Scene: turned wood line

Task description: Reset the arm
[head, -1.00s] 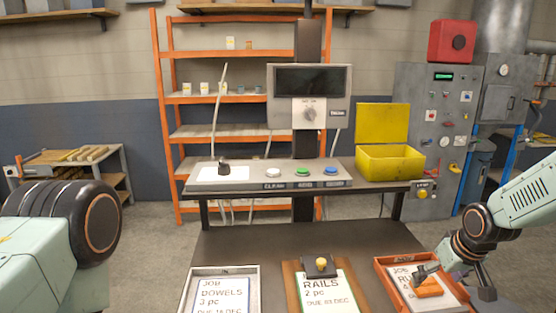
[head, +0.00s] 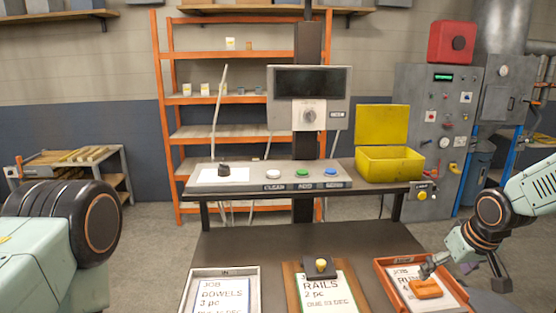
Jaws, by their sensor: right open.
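My right gripper (head: 466,274) is at the lower right, its fingers spread wide with nothing between them. It hangs above the right side of an orange tray (head: 382,264). An orange block (head: 427,288) lies on the job card (head: 404,273) in that tray. The left fingertip is close to the block; I cannot tell whether they touch. Part of my left arm fills the lower left, and its gripper is out of view.
A grey tray (head: 257,287) with a DOWELS card and a brown board (head: 291,278) with a RAILS card lie on the dark table (head: 270,243). Behind stand a button console (head: 250,187), a yellow open box (head: 390,163) and an orange shelf (head: 170,130).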

